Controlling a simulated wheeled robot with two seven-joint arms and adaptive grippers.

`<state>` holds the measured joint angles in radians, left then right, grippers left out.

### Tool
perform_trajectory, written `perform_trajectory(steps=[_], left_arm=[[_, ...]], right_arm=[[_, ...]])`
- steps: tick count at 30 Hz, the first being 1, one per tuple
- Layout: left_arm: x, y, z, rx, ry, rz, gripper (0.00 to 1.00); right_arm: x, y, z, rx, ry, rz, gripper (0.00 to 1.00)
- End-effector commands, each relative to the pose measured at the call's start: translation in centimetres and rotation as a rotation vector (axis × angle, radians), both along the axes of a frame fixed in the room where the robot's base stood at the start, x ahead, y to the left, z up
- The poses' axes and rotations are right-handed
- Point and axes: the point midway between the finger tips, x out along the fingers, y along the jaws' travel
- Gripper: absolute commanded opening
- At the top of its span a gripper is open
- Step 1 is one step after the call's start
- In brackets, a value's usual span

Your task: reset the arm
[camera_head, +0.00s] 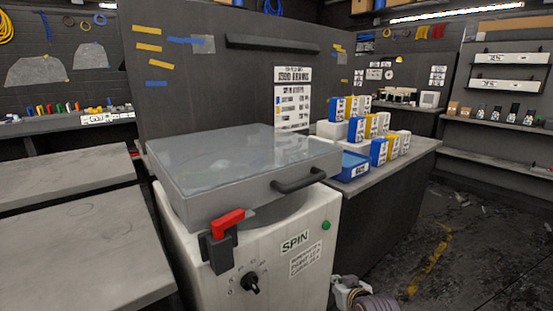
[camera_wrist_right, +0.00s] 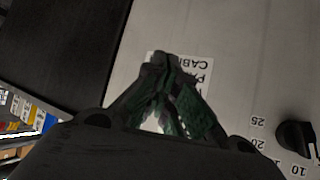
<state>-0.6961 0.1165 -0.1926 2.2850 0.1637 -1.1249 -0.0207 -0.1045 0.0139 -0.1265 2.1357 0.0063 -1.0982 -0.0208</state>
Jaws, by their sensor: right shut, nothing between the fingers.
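My right gripper (camera_head: 345,285) shows at the bottom edge of the head view, low beside the right front of the white spin machine (camera_head: 265,270). In the right wrist view the fingers of this gripper (camera_wrist_right: 162,62) are together with nothing between them. They are in front of the machine's pale panel, over part of a printed label (camera_wrist_right: 203,72); I cannot tell if they touch it. The machine's dial (camera_head: 251,283) also shows in the wrist view (camera_wrist_right: 295,138). My left gripper is not in view.
The machine's clear-topped lid (camera_head: 235,160) is down, with a dark handle (camera_head: 300,180) and a red latch (camera_head: 227,222) in front. A green button (camera_head: 326,225) is on the panel. Grey tables (camera_head: 60,240) stand left. Blue and yellow boxes (camera_head: 378,152) stand on a counter right. Floor at right is open.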

Motion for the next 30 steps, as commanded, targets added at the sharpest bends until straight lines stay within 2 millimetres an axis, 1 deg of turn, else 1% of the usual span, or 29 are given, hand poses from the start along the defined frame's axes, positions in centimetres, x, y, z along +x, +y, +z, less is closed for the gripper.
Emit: perform_trajectory(steps=[1, 6, 12, 17, 21, 24, 30], left_arm=[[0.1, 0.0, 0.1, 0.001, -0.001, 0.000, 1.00], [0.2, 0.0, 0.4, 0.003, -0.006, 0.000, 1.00], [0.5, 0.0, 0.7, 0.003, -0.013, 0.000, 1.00], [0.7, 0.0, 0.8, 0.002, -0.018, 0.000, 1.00], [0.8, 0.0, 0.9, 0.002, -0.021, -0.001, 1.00], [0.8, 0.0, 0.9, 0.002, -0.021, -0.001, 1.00], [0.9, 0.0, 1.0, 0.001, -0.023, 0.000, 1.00]], right_arm=[[-1.4, 0.7, -0.6, 0.021, 0.024, 0.020, 0.00], [-5.5, 2.9, -2.4, 0.083, 0.088, 0.081, 0.00], [-9.8, 4.1, -4.8, 0.111, 0.153, 0.119, 0.00], [-13.3, 4.5, -7.4, 0.108, 0.218, 0.132, 0.00], [-16.7, 4.6, -10.2, 0.103, 0.290, 0.139, 0.00], [-18.8, 4.6, -11.9, 0.100, 0.337, 0.142, 0.00], [-21.9, 4.4, -14.2, 0.097, 0.404, 0.143, 0.00]])
